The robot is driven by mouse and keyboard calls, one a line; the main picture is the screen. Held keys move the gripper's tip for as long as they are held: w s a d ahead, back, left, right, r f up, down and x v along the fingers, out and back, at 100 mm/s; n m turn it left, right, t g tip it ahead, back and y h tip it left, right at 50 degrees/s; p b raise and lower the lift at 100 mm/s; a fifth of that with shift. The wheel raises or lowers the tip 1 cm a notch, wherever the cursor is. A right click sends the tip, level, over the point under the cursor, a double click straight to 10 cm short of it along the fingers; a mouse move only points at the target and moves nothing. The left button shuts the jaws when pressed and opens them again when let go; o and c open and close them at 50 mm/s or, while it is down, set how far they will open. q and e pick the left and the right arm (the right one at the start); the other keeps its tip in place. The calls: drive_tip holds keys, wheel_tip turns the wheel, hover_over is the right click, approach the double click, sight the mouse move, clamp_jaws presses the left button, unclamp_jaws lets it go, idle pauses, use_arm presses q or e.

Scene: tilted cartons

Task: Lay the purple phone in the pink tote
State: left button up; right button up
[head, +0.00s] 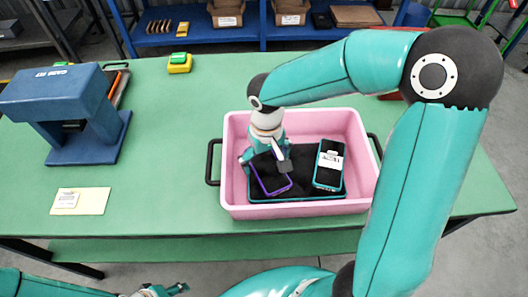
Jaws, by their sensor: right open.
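The purple phone (273,186), a dark slab with a purple edge, lies in the pink tote (300,211), on a black lining in its left half. The tote has black handles at its sides. My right gripper (264,160) reaches down into the tote, open, at the upper end of the phone, and partly hides it. Whether the fingers touch the phone I cannot tell. My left gripper (172,289) shows only in part at the bottom edge, away from the tote, and its opening is unclear.
A teal-edged phone with a white label (329,164) lies in the tote's right half. A blue press-like machine (75,105) stands at the left of the green table. A yellow card (80,201) and a yellow-green block (180,63) lie on it. Mid-left table is clear.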

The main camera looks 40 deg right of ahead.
sight(266, 165)
wheel_tip(266, 165, up, 13)
drive_tip(key=p, duration=0.1)
idle(0.4)
idle(0.4)
